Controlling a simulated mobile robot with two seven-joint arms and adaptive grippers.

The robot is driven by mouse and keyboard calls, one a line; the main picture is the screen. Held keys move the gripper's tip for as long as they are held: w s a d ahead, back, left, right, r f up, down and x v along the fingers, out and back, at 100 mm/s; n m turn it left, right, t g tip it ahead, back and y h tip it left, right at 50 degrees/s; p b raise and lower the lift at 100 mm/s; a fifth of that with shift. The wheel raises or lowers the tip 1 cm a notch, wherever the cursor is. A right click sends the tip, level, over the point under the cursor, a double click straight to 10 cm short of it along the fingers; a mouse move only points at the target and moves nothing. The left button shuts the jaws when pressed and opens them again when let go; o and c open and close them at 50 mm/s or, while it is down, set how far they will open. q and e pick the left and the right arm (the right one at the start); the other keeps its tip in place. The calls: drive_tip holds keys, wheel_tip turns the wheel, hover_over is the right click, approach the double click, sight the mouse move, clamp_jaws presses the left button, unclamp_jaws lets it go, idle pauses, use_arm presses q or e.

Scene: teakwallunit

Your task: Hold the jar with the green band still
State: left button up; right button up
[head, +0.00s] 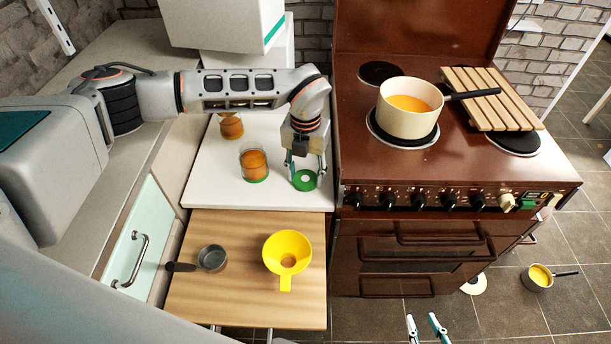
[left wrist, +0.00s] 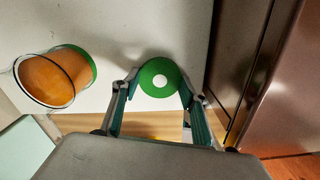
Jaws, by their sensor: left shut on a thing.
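The jar with the green band (head: 254,163) stands upright on the white worktop, filled with orange contents. It shows at the left of the left wrist view (left wrist: 48,80), with green along its edge. My left gripper (head: 305,178) points down to the right of this jar, apart from it. Its fingers are shut on a round green lid-like disc with a white centre (head: 306,186), also in the left wrist view (left wrist: 159,78). I cannot tell whether anything is under the disc. My right gripper (head: 424,322) is open and empty at the bottom edge of the head view.
A second orange-filled jar (head: 231,127) stands behind, partly hidden by my left arm. A yellow funnel (head: 287,243) and a small metal pan (head: 211,258) sit on the wooden board (head: 240,302). A cream pot (head: 405,118) and slatted rack (head: 490,98) are on the brown stove (head: 465,155).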

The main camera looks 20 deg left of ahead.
sight(301, 180)
use_arm(q)
wheel_tip(301, 180, up, 20)
drive_tip(key=shift+p, duration=0.4)
idle(0.3)
drive_tip(key=s+a+f+n, duration=0.3)
drive_tip(key=s+a+n, duration=0.1)
drive_tip(key=n, duration=1.4)
drive_tip(key=s+a+f+n, duration=0.3)
drive_tip(key=s+n, duration=0.3)
drive_tip(key=n, duration=1.1)
drive_tip(key=shift+s+a+f+n, duration=0.2)
drive_tip(key=shift+s+a+n, duration=0.05)
drive_tip(key=shift+a+n, duration=0.15)
drive_tip(key=shift+d, duration=0.1)
